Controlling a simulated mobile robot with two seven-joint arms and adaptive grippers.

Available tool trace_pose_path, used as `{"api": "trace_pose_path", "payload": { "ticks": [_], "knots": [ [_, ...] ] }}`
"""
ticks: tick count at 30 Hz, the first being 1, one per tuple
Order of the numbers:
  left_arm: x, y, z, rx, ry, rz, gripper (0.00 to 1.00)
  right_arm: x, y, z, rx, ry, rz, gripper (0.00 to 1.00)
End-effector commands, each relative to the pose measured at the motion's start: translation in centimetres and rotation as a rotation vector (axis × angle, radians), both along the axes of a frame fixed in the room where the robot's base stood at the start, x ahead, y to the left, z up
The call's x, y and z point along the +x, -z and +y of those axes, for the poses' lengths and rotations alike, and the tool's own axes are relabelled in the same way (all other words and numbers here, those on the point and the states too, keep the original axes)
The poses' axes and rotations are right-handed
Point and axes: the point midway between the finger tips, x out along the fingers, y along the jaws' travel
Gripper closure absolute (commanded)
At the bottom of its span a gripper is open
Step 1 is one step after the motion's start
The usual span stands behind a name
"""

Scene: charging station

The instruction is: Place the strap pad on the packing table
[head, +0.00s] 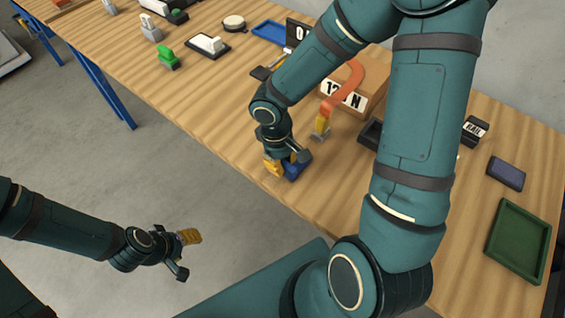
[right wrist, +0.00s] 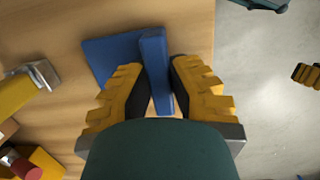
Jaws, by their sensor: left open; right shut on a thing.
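The blue strap pad (head: 298,169) is at the near edge of the wooden packing table (head: 225,125) in the head view. In the right wrist view the strap pad (right wrist: 105,56) shows as a flat blue plate with a raised blue strip. My right gripper (head: 284,165) is shut on this strip, its yellow fingers on both sides in the right wrist view (right wrist: 160,85). The plate lies over the wood and seems at or very near the tabletop; contact is hard to tell. My left gripper (head: 187,254) is open and empty over the floor, left of the table.
A green tray (head: 519,240) and a dark flat box (head: 506,173) lie at the right. Bare wood lies left of the gripper.

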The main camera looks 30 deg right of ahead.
Motion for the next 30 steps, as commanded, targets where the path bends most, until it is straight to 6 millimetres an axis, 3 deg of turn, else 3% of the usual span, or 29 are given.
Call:
{"api": "trace_pose_path", "payload": {
  "ticks": [10, 11, 12, 25, 30],
  "knots": [
    [0.1, 0.4, 0.0, 0.000, -0.001, -0.002, 0.46, 0.0, 0.3, 0.0, -0.001, 0.000, -0.001, 1.00],
    [0.1, 0.3, 0.0, 0.000, -0.001, -0.002, 0.46, 0.0, 0.2, 0.0, -0.001, 0.000, -0.001, 0.73],
    [0.1, 0.3, 0.0, 0.000, -0.001, -0.002, 0.46, 0.0, 0.2, 0.0, -0.001, 0.000, -0.001, 0.59],
    [0.0, -0.3, 0.0, 0.000, 0.000, 0.000, 0.46, 0.0, -0.3, 0.0, -0.001, 0.000, -0.001, 0.58],
    [-0.2, -1.4, 0.0, -0.001, 0.001, 0.005, 0.46, 0.5, -3.2, 0.2, -0.001, 0.001, -0.006, 0.58]
  ]
}}
